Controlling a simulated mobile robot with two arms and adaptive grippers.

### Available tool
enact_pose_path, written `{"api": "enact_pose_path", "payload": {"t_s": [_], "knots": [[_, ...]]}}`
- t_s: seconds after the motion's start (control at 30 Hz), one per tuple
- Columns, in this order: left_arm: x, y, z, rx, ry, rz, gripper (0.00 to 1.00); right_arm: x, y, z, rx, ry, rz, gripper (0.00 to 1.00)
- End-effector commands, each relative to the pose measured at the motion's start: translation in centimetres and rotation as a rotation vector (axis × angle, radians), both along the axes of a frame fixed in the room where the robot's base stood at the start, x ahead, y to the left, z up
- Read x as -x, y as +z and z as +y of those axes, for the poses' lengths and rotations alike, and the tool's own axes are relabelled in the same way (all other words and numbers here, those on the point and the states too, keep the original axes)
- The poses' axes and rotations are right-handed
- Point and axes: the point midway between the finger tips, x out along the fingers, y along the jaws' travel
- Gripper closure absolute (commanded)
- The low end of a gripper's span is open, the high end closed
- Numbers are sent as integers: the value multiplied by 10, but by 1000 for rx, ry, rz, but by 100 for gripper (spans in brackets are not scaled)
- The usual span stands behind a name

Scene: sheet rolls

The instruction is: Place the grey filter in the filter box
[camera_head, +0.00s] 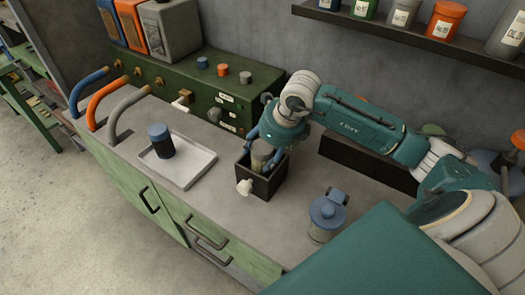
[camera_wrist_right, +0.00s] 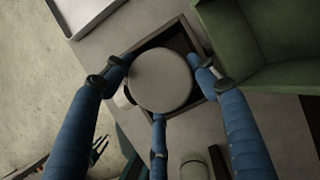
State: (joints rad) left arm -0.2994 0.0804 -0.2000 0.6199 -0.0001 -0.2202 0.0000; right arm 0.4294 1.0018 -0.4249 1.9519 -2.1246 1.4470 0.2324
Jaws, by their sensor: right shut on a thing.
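The grey filter (camera_head: 262,156) stands roughly upright at the dark open box (camera_head: 262,187) on the counter, its lower part hidden by the box's front wall. My right gripper (camera_head: 270,140) comes down from above, its blue fingers shut around the filter. In the right wrist view the filter's round grey top (camera_wrist_right: 160,80) sits between the blue fingers, with the box walls (camera_wrist_right: 185,35) around it. I cannot tell whether the filter touches the box floor. My left gripper is not in view.
A white tray (camera_head: 196,166) holding a blue-and-black cylinder (camera_head: 160,141) lies left of the box. A white knob-like part (camera_head: 244,187) is at the box's front. A blue-lidded canister (camera_head: 327,215) stands to the right. A green cabinet (camera_head: 200,90) is behind.

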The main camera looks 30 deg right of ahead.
Motion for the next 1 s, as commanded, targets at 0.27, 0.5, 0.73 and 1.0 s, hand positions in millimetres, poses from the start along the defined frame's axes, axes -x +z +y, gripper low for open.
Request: {"api": "enact_pose_path", "payload": {"t_s": [0.27,0.5,0.73,1.0], "knots": [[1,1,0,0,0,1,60,-1,-4,0,0,1,-4,77],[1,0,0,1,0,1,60,0,-5,0,1,1,-2,33],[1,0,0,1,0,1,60,0,-1,-1,1,0,-4,33],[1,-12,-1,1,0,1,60,16,42,-7,3,1,-8,33]]}}
